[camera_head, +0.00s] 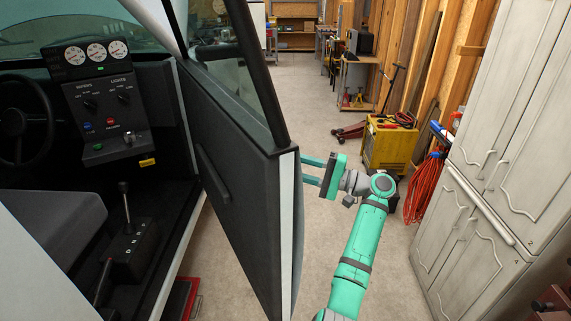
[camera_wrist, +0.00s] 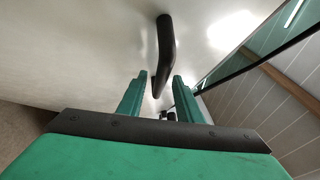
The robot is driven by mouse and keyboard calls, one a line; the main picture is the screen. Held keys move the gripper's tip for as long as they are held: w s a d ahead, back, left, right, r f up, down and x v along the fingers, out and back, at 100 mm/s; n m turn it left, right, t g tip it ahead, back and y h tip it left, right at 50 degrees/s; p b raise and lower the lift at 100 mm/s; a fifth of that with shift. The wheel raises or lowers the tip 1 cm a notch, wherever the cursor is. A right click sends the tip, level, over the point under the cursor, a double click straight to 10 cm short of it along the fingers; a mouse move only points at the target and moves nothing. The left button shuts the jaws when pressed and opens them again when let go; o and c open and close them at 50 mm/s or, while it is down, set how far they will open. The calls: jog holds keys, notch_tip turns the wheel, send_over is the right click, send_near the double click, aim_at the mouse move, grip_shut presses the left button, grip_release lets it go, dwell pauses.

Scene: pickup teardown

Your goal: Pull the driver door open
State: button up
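The driver door (camera_head: 235,170) stands swung out from the cab, with its dark inner panel and white edge facing the head camera. My gripper (camera_head: 312,170) is at the outer side of the door, its fingers pointing toward it; the fingertips are partly hidden behind the door edge. In the wrist view, the black door handle (camera_wrist: 166,45) runs along the pale outer skin of the door (camera_wrist: 90,60). My gripper's two green fingers (camera_wrist: 161,80) are apart, with the lower end of the handle between them in the picture. I cannot tell whether they touch it.
The cab's dashboard (camera_head: 105,100) and gear lever (camera_head: 125,205) show through the door opening. White cabinets (camera_head: 520,140) stand at the right, with a yellow machine (camera_head: 388,145) and red hose (camera_head: 424,185) near them. The floor (camera_head: 300,100) beyond the door is clear.

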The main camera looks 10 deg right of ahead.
jog(key=v, duration=0.8)
jog(key=shift+s+d, duration=0.2)
jog(key=shift+d, duration=0.1)
